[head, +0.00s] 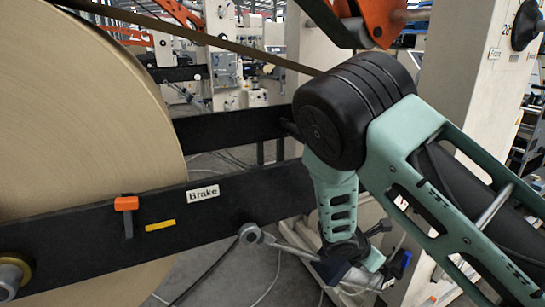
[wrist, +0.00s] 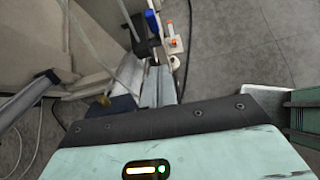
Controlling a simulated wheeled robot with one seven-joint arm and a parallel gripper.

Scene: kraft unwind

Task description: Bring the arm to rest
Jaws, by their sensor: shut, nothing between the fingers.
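My arm crosses the right half of the head view, its green links bent at a large black joint. The lower link hangs down to a dark wrist joint, beside the black side beam of the roll stand. The fingers of my gripper (wrist: 156,84) show in the wrist view as two grey metal strips, close together beyond the dark edge of my green wrist housing. They are shut and hold nothing. In the head view I cannot make out the fingertips among the clutter at the bottom.
A large kraft paper roll (head: 75,140) fills the left. A black beam (head: 255,195) with a Brake label (head: 202,192) and an orange-handled lever (head: 126,204) runs in front of it. A pale machine column (head: 475,75) stands behind my arm. Grey floor (wrist: 225,45) shows in the wrist view.

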